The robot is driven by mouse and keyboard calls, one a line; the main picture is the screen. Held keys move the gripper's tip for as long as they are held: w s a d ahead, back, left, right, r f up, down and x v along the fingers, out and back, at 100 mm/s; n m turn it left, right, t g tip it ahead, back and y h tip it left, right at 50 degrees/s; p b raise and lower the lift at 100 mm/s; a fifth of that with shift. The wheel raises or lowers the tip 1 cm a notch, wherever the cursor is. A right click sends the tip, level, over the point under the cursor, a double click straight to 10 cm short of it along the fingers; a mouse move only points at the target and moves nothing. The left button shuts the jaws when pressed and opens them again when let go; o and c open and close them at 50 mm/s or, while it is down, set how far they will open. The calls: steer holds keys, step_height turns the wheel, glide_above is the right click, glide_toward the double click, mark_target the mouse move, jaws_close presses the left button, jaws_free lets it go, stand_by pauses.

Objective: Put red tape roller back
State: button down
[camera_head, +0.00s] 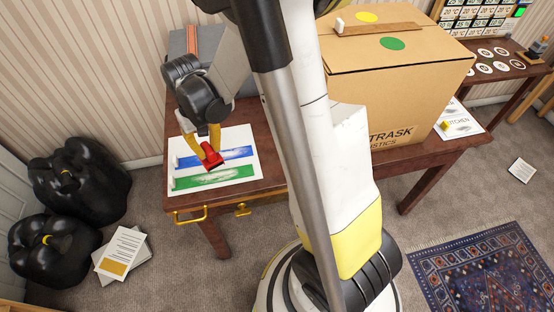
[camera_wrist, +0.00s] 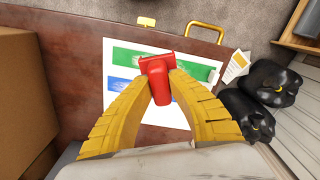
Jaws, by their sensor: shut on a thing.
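The red tape roller (camera_head: 211,157) is between the yellow fingers of my gripper (camera_head: 208,150), which is shut on it. In the wrist view the red tape roller (camera_wrist: 157,78) sits between the two curved fingertips (camera_wrist: 158,80). It is over a white sheet (camera_head: 246,143) with a blue band and a green band, on the brown table. I cannot tell whether the roller touches the sheet. In the wrist view the white sheet (camera_wrist: 112,95) lies behind the roller, which covers part of both bands. A small white piece lies at the left end of each band.
A large cardboard box (camera_head: 400,80) stands on the table (camera_head: 185,203) to the right. Black bags (camera_head: 80,180) and papers (camera_head: 124,250) lie on the floor at left. A patterned rug (camera_head: 480,275) lies at lower right. A grey box (camera_head: 180,45) stands behind my gripper.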

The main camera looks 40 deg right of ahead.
steer(key=s+d+f+m, duration=0.1)
steer(key=s+d+m, duration=0.25)
steer(key=d, duration=0.65)
steer(key=s+d+m, duration=0.3)
steer(key=d+m, duration=0.2)
steer(key=d, duration=0.5)
steer(key=shift+m, duration=0.25)
steer(key=shift+s+d+f+b, duration=0.15)
steer(key=shift+f+b, duration=0.7)
steer(key=shift+f, duration=0.85)
steer(key=shift+s+d+f+b, duration=0.15)
steer(key=shift+f+b, duration=0.7)
steer(key=shift+f, duration=0.9)
steer(key=shift+s+d+f+b, duration=0.15)
steer(key=shift+f+b, duration=0.7)
steer(key=shift+f, duration=0.85)
steer(key=shift+f, duration=0.1)
steer(key=c, duration=1.6)
jaws_free()
steer(key=shift+f, duration=0.1)
steer(key=shift+o, duration=1.2)
